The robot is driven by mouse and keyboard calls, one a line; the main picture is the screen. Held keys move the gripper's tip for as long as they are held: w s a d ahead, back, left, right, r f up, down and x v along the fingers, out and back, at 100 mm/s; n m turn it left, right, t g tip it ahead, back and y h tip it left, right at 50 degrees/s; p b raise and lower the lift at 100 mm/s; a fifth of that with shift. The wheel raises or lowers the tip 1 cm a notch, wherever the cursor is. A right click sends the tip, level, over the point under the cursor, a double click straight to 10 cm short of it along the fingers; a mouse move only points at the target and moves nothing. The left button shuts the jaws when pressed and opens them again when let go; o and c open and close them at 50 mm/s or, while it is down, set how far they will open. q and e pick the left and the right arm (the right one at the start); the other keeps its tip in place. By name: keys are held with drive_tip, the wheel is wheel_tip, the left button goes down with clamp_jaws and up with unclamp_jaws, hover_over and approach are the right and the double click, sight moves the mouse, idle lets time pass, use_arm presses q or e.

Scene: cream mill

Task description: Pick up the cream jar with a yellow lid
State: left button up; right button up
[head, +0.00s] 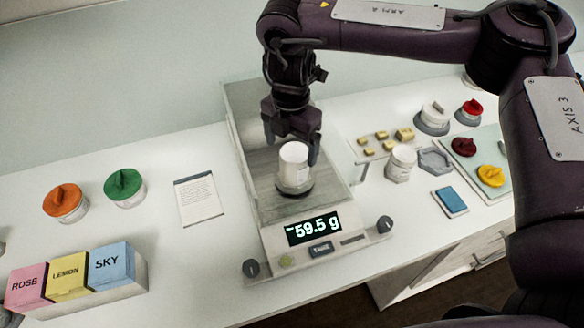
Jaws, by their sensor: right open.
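A white jar (293,166) stands upright over the round pan of the scale (274,240). No yellow lid shows on it. Whether it touches the pan is unclear. My right gripper (291,143) is open, pointing down, with its fingers on either side of the jar's top. A yellow knobbed lid (491,175) lies on the pale mat at the right, with no jar visible under it. Another white jar (399,164) stands right of the scale. My left gripper is out of view.
The scale display (313,227) reads -59.5 g. Jars with orange (64,200) and green (123,185) lids stand left, behind labelled boxes (75,273). A dark red lid (464,147), a blue pad (449,201) and small yellowish blocks (381,135) lie right.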

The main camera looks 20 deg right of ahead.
sight(293, 168)
wheel_tip(293, 168, down, 2)
drive_tip(key=shift+w+f, duration=0.1)
drive_tip(key=shift+w, duration=0.05)
drive_tip(key=shift+f+p, duration=0.2)
drive_tip(key=shift+p, duration=0.1)
drive_tip(key=f+p, duration=0.1)
drive_tip(key=f, duration=0.2)
drive_tip(key=f+p, duration=0.1)
drive_tip(key=shift+s+d+f+p, duration=0.15)
drive_tip(key=shift+s+d+p, duration=0.1)
drive_tip(key=shift+s+p, duration=0.05)
drive_tip(key=shift+f, duration=0.4)
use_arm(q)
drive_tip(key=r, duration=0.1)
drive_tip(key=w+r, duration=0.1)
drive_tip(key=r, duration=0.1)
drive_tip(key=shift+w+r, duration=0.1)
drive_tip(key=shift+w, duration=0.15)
use_arm(e)
drive_tip(key=shift+c, duration=0.5)
drive_tip(key=shift+r, duration=0.1)
drive_tip(key=shift+c, duration=1.2)
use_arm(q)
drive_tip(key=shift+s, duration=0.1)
use_arm(e)
drive_tip(key=c, duration=0.8)
